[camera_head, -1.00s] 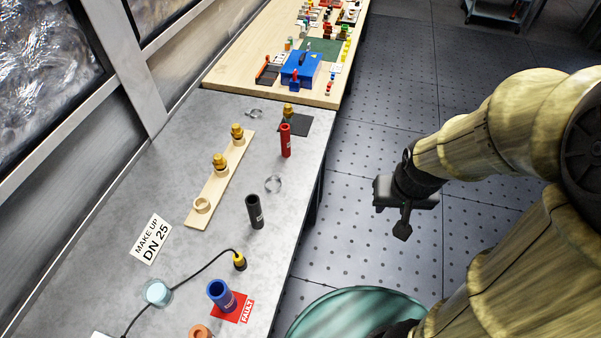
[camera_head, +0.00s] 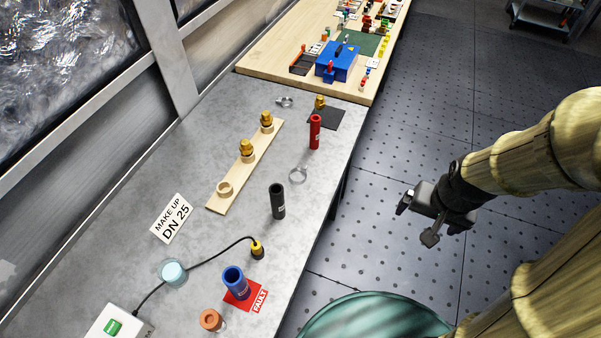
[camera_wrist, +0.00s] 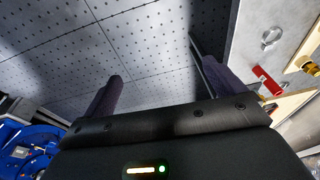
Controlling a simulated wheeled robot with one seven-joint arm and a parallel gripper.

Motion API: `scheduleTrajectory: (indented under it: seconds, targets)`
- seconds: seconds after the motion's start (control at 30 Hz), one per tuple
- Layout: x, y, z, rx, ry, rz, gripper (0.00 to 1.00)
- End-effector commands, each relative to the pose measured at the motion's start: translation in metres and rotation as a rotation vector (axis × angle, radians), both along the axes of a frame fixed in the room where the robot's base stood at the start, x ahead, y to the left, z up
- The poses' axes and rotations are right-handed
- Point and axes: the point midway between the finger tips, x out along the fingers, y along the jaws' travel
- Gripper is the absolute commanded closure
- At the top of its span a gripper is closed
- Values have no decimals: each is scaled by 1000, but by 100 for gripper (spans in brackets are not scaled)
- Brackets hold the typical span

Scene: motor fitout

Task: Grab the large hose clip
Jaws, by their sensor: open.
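The large hose clip (camera_head: 298,174) is a thin silvery ring lying on the grey bench, between the red hose piece (camera_head: 315,132) and the black hose piece (camera_head: 277,201). A smaller-looking clip (camera_head: 284,101) lies further back. My gripper (camera_head: 416,220) is open and empty, out over the floor to the right of the bench and apart from both clips. In the wrist view its two dark fingers (camera_wrist: 152,60) are spread over bare floor. One clip (camera_wrist: 270,38), seemingly the large one, shows there on the bench at upper right, near the red hose piece (camera_wrist: 267,80).
A wooden strip (camera_head: 236,178) with brass fittings lies left of the large clip. A blue hose piece (camera_head: 236,283) stands on a red FAULT card nearer. A wooden table (camera_head: 262,60) with a blue box (camera_head: 336,62) adjoins behind. Clear floor separates my arm from the bench.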

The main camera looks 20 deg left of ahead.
Motion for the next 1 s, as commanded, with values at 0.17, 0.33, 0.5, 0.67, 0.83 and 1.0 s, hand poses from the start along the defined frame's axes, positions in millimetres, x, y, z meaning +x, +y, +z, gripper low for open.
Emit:
scheduleTrajectory:
  seconds: [0.17, 0.33, 0.5, 0.67, 0.83, 1.0]
  targets:
    - [15, 33, -90, 133, 84, -216, 3]
    - [26, 75, -156, 323, 180, -474, 3]
    - [41, 121, -199, 556, 303, -754, 3]
    - [63, 160, -212, 807, 452, -1027, 3]
    - [96, 181, -194, 1095, 645, -1306, 3]
    - [120, 178, -165, 1287, 793, -1467, 3]
